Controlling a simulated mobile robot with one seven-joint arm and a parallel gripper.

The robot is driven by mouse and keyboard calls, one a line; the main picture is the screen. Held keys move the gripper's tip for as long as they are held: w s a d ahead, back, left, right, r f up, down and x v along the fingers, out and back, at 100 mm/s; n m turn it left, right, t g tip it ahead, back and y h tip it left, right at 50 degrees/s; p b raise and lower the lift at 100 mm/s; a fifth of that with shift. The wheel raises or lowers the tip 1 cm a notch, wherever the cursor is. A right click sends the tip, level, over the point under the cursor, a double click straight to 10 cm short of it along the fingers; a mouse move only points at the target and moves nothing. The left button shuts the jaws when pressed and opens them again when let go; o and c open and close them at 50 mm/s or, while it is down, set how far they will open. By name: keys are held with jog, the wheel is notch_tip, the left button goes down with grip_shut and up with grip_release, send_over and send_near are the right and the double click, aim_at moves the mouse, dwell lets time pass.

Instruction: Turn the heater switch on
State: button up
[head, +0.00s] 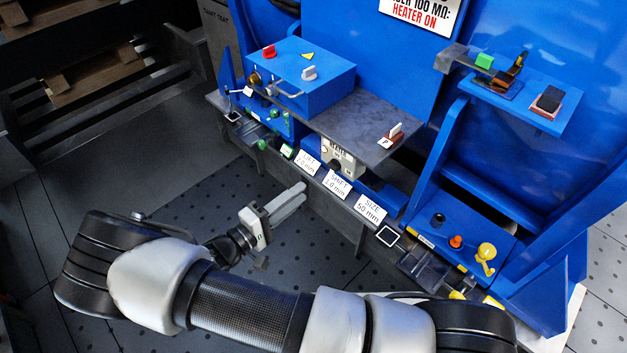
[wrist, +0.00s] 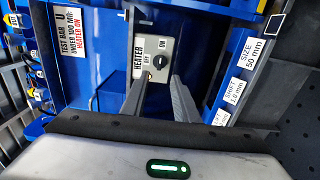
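The knob's setting is too small to tell. In the head view the box (head: 341,158) sits under the grey shelf, partly hidden by the shelf and the label cards.
Label cards (head: 338,184) line the bench's front edge below the heater box. A grey shelf (head: 355,118) overhangs it. A blue box (head: 300,75) with a red button and handle stands at left. A sign (wrist: 68,33) reads HEATER ON. The floor before the bench is clear.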

jog(key=v, duration=0.5)
jog(key=shift+s+a, duration=0.3)
jog(key=shift+d+r, duration=0.1)
jog(key=s+d+r+m+g+y, duration=0.2)
jog(key=d+r+m+g+y, duration=0.4)
jog(key=d+r+g, duration=0.9)
jog(key=s+d+r+m+t+y, duration=0.25)
jog(key=s+d+r+t, duration=0.2)
jog(key=r, duration=0.45)
jog(key=s+d+r+m+t+y, duration=0.1)
jog(key=s+d+r+t+y, duration=0.25)
jog(key=s+r, duration=0.35)
notch_tip(320, 180, up, 23)
jog(key=w+p, duration=0.1)
jog(key=p, duration=2)
jog(key=shift+w+y+p, duration=0.25)
jog(key=shift+y+p, duration=0.1)
jog(key=shift+y, duration=0.05)
jog(key=shift+a+f+n, duration=0.15)
jog(key=shift+n, duration=0.1)
